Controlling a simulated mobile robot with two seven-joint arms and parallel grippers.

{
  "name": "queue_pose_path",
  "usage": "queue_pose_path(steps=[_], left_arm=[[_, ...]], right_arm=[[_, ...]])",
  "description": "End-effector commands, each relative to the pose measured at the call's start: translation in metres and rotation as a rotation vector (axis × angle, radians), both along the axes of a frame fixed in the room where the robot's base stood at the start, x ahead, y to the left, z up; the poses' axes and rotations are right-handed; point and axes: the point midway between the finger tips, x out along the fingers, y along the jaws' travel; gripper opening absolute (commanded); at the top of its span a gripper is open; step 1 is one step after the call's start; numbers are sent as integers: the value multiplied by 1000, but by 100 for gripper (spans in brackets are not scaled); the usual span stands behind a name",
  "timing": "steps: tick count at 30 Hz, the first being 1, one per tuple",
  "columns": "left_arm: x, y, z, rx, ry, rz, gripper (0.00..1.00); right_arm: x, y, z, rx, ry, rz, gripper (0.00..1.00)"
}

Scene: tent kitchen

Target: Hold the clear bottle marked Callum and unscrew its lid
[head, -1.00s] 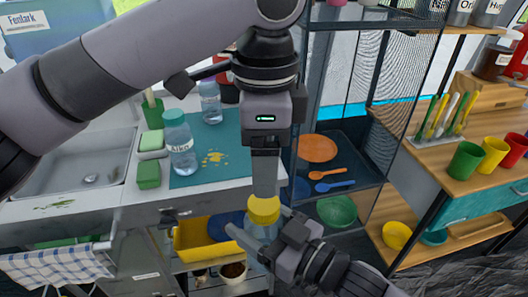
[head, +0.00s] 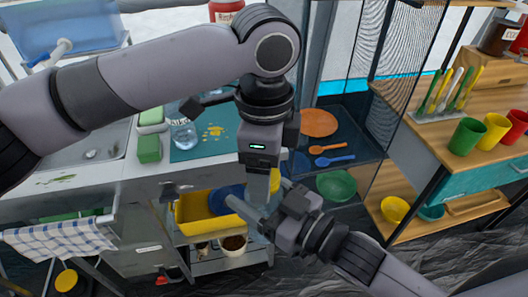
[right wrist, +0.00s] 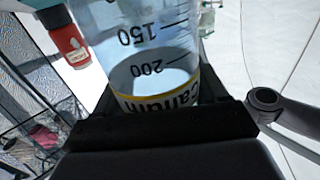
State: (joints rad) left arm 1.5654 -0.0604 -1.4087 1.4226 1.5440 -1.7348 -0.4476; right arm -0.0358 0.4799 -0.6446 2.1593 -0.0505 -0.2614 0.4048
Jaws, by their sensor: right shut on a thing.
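The clear bottle (right wrist: 150,50) fills the upper middle of the right wrist view, with 150 and 200 marks and a yellow-edged label, partly cut off, that seems to read Callum. My right gripper (head: 264,200) is shut on it. In the head view the bottle is mostly hidden behind the grippers. A yellow lid (head: 275,180) shows just right of my left gripper's finger. My left gripper (head: 260,188) points down at the lid from above. Its finger covers part of the lid, and I cannot tell whether it grips it.
Another clear bottle (head: 184,136) stands on the teal mat (head: 222,148) by the sink. A yellow bin (head: 192,222) lies below the counter edge. A rack (head: 345,140) with plates and bowls is behind, and a wooden shelf with cups (head: 467,135) stands right.

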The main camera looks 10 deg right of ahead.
Motion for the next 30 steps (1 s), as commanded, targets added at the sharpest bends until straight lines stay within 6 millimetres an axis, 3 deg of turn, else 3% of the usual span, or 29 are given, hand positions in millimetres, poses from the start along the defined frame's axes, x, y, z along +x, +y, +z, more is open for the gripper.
queue_pose_path(steps=[7,12,19,27,30], left_arm=[[0,0,-1,0,0,0,69],[0,0,0,0,0,0,14],[0,0,0,-1,0,24,14],[0,0,0,0,0,263,14],[0,0,0,0,-1,262,14]], right_arm=[[0,0,1,1,-2,0,0],[0,0,1,1,-2,0,0],[0,0,1,1,-2,0,0],[0,0,1,0,-1,1,0],[0,0,1,0,-1,1,0]])
